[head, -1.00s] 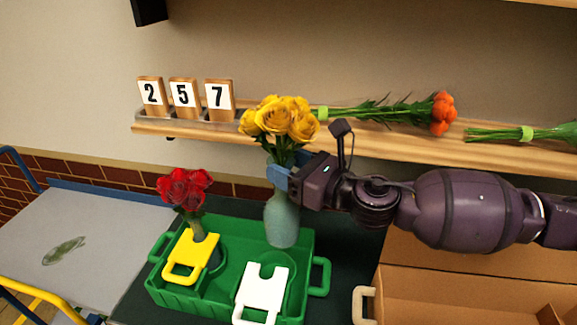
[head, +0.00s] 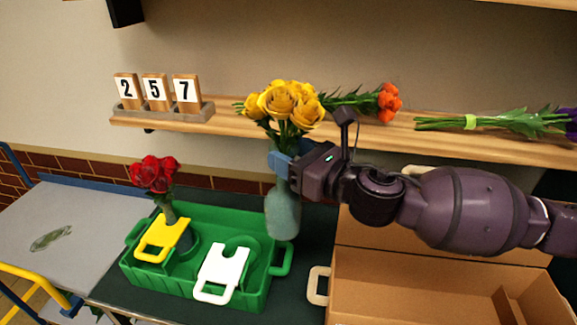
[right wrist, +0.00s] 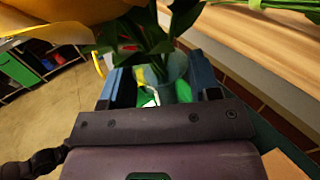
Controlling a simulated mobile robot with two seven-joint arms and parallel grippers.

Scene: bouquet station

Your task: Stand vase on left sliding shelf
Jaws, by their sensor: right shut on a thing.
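My right gripper (head: 285,168) is shut on the neck of a pale blue-green vase (head: 283,215), which stands upright in its grasp. Yellow roses (head: 285,103) rise from the vase. In the head view the vase overlaps the back right edge of the green tray; I cannot tell how far its base is above it. The right wrist view shows the vase (right wrist: 172,70) between the blue fingers, with leaves and yellow petals close to the camera. A grey surface (head: 95,215) at the left may be the left sliding shelf; I cannot tell. My left gripper is not in view.
The green tray (head: 140,285) holds a red rose vase (head: 172,212), a yellow plate (head: 160,240) and a white plate (head: 222,272). An open cardboard box (head: 440,290) is at the right. Number blocks (head: 155,90) and flower bunches line the wooden wall shelf (head: 400,137).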

